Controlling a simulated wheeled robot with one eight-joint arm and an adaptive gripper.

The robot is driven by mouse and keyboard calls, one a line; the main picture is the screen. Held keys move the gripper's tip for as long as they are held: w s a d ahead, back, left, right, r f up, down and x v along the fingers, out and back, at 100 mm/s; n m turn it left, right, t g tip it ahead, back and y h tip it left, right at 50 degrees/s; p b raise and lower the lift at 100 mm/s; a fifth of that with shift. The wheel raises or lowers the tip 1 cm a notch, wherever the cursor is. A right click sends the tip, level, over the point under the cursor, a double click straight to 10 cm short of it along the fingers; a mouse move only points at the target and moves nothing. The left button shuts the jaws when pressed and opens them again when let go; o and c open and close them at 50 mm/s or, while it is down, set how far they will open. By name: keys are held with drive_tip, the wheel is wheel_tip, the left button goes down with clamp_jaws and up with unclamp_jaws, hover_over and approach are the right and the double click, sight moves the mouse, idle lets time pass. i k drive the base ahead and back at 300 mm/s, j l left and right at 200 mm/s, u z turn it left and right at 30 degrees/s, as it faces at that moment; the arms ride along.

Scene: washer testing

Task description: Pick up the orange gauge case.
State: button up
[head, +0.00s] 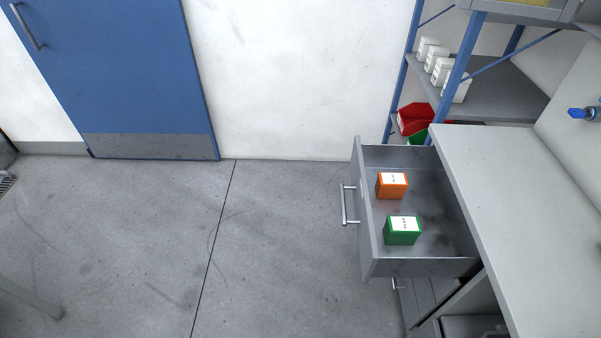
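The orange gauge case (392,187) is a small box with a white label on top. It sits in an open grey drawer (366,215), toward the drawer's far side and near its front panel. A green case (402,232) of similar shape, also with a white label, stands in the same drawer on the nearer side, with a small gap between the two. My gripper is not in view.
The drawer is pulled out to the left from under a grey worktop (500,190). A blue-framed shelf with white boxes (440,65) and a red bin (413,118) stands behind. A blue door (130,70) is at the back left. The concrete floor left of the drawer is clear.

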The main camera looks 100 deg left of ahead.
sight(388, 185)
drive_tip(key=u, duration=2.35)
